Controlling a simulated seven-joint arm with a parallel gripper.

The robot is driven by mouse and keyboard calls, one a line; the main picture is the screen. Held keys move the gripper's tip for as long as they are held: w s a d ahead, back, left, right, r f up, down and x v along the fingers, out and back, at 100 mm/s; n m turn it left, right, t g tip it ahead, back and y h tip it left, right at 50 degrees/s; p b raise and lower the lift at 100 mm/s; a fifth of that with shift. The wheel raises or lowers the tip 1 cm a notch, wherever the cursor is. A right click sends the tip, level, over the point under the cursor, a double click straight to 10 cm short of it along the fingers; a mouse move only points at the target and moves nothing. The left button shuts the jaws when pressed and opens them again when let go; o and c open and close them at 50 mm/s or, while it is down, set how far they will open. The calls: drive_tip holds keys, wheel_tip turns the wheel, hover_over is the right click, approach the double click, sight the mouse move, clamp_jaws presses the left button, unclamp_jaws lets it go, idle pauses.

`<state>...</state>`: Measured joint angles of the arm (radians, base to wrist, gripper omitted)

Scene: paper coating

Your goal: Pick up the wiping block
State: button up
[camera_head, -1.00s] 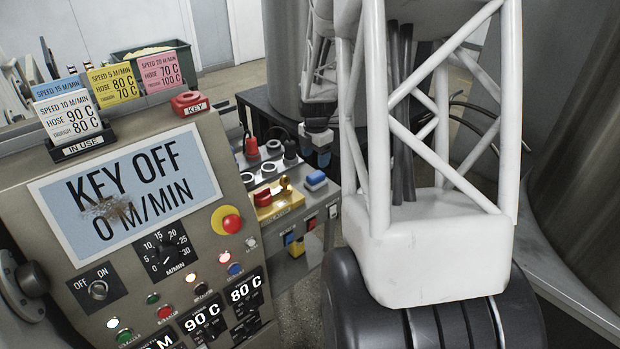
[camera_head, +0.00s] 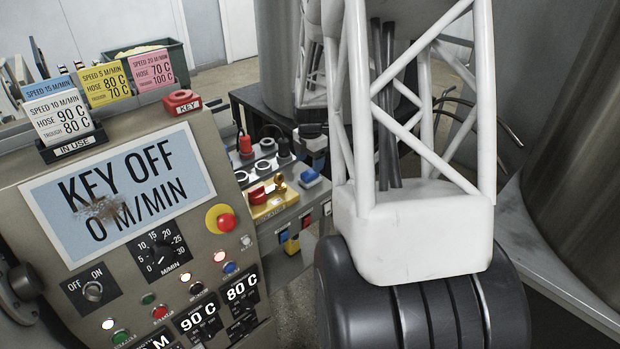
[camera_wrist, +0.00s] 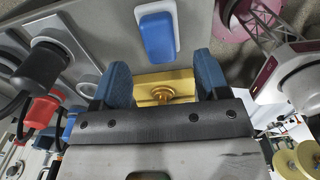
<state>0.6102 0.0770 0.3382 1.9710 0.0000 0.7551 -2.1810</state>
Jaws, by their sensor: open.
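The wiping block appears to be the blue block in a white holder (camera_head: 310,177) on the grey rack beside the control panel. In the wrist view the blue block (camera_wrist: 158,37) lies ahead of the fingertips, roughly centred between their lines and apart from them. My gripper (camera_wrist: 163,78) is open, with two blue fingertips and nothing held between them. In the head view my gripper (camera_head: 317,152) is just behind the block, partly hidden by my white arm link.
A yellow tray (camera_head: 272,208) with a red item and a brass piece sits left of the block. Red and black plugs (camera_head: 246,146) stand behind it. The control panel (camera_head: 120,285) fills the left, with a red-on-yellow button (camera_head: 226,222). A large metal cylinder (camera_head: 578,150) stands right.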

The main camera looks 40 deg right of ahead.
sight(310, 172)
drive_tip(key=shift+f, duration=2.6)
drive_tip(key=c, duration=1)
drive_tip(key=shift+r, duration=0.2)
drive_tip(key=shift+r, duration=0.55)
wheel_tip(310, 172, up, 2)
drive_tip(key=s+a, duration=0.3)
drive_tip(key=s, duration=0.1)
drive_tip(key=s+a+r, duration=0.1)
drive_tip(key=s+a, duration=0.2)
drive_tip(key=s, duration=0.1)
drive_tip(key=s+a, duration=0.2)
drive_tip(key=s, duration=0.3)
drive_tip(key=shift+s+a+r, duration=0.1)
drive_tip(key=shift+a+r, duration=0.2)
drive_tip(key=shift+a, duration=0.1)
